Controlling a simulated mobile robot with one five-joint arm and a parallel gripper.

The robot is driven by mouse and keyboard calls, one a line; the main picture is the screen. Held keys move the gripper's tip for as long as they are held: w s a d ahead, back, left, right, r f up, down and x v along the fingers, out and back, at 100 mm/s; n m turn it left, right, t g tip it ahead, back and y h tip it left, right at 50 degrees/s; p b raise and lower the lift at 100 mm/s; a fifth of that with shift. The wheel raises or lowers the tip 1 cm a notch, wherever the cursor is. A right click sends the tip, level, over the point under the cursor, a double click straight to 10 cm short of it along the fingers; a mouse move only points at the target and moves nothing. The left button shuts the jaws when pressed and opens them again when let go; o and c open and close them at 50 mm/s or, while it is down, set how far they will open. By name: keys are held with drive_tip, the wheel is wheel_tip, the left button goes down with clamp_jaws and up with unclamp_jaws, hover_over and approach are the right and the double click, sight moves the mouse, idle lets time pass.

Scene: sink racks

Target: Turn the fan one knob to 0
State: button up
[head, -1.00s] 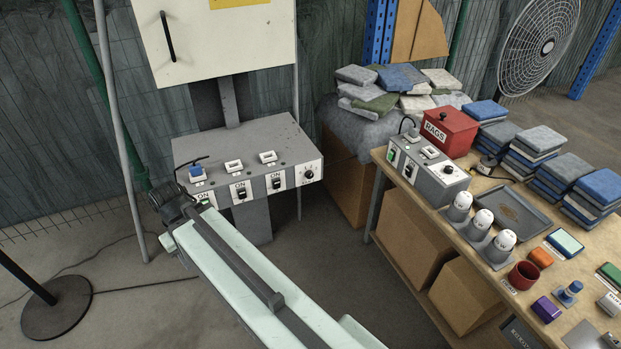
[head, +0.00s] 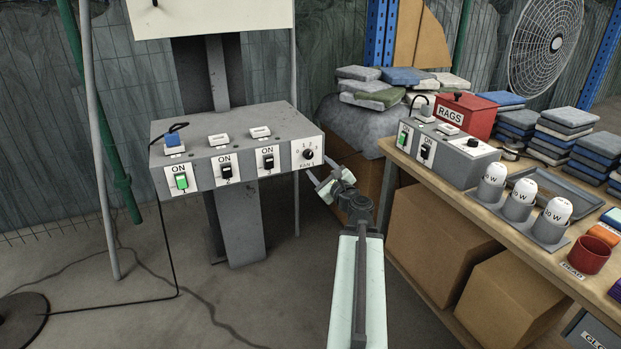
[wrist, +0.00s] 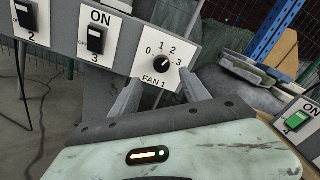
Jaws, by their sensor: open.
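The fan one knob (head: 308,153) is a small black dial on a white plate marked FAN 1, at the right end of the grey switch box (head: 228,143). In the wrist view the knob (wrist: 162,62) shows upright, with the numbers 0 to 3 around its top. My gripper (head: 325,178) is open and empty, below and to the right of the knob in the head view. In the wrist view my gripper (wrist: 160,88) has its fingers apart, below the knob and either side of it, with no contact visible.
The box carries a lit green switch (head: 181,181) and two black switches, 2 (head: 226,171) and 3 (head: 268,161). A wooden table (head: 470,200) with another control box (head: 440,155) and bulbs stands to the right. A large fan (head: 545,45) is behind. Floor before the box is clear.

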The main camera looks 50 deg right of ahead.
sight(309, 156)
drive_tip(key=x, duration=0.7)
drive_tip(key=shift+w+d, duration=0.2)
drive_tip(key=shift+w, duration=0.15)
clamp_jaws()
drive_tip(key=shift+a, duration=0.15)
drive_tip(key=shift+r, duration=0.1)
